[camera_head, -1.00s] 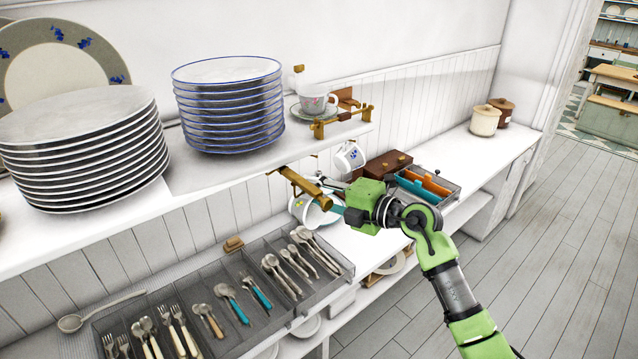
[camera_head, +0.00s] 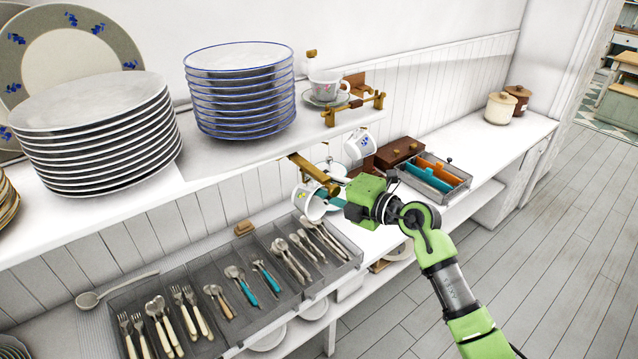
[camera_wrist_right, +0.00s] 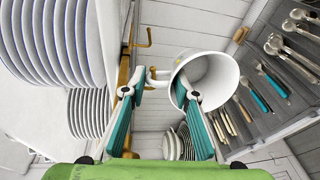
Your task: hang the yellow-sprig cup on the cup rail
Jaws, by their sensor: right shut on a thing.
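The cup (camera_head: 312,205) in my right gripper (camera_head: 338,198) is white; a small yellow mark shows on it. It hangs in the air just below the shelf edge, beside the brass cup rail (camera_head: 315,172). In the right wrist view the cup (camera_wrist_right: 215,78) is tilted, mouth partly toward the camera, with its handle on the left near the rail (camera_wrist_right: 124,75). My right gripper (camera_wrist_right: 163,98) is shut on it, a fingertip overlapping the rim. Whether the handle touches a hook is unclear. My left gripper is out of view.
A blue-sprig cup (camera_head: 358,143) hangs farther along below the shelf. A cup (camera_head: 326,84) on a saucer and plate stacks (camera_head: 240,90) stand on the shelf. The cutlery tray (camera_head: 235,262) lies below, and an orange-and-teal divided box (camera_head: 434,175) is right of the gripper.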

